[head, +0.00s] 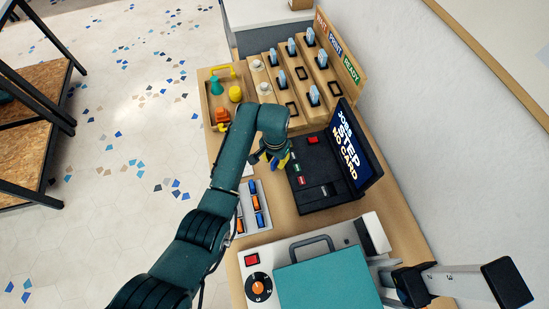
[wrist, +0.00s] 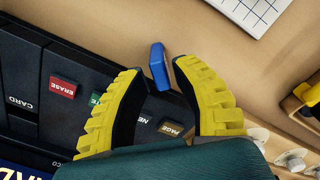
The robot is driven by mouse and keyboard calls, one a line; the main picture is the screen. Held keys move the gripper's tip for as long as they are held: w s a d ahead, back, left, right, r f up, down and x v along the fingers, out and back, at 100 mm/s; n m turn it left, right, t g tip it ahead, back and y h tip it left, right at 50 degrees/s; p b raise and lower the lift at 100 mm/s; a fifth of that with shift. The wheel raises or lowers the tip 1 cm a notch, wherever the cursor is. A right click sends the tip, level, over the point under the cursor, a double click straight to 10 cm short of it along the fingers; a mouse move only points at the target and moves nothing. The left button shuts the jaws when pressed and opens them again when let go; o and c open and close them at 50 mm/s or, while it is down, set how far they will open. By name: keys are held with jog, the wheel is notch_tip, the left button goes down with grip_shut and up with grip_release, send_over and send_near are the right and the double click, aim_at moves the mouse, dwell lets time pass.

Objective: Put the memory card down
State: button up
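The memory card (wrist: 158,66) is a small blue block in the wrist view, seen nearly edge-on between the tips of my yellow fingers. In the head view my gripper (head: 272,161) is over the left edge of the black console (head: 318,180). The card is hard to make out there. The console's screen (head: 349,150) shows "STEP" and "NO CARD". Red, green and grey keys also show in the wrist view.
A wooden rack (head: 307,92) with light-blue cards in several slots and some empty ones stands behind the console. A tray of coloured parts (head: 217,101) is at its left. A holder with orange and blue pieces (head: 253,207) and a teal-lidded machine (head: 322,280) are nearer. Bare desk (head: 283,207) shows between.

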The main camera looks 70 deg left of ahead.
jog(key=shift+s+f, duration=0.1)
jog(key=shift+f, duration=0.55)
grip_shut()
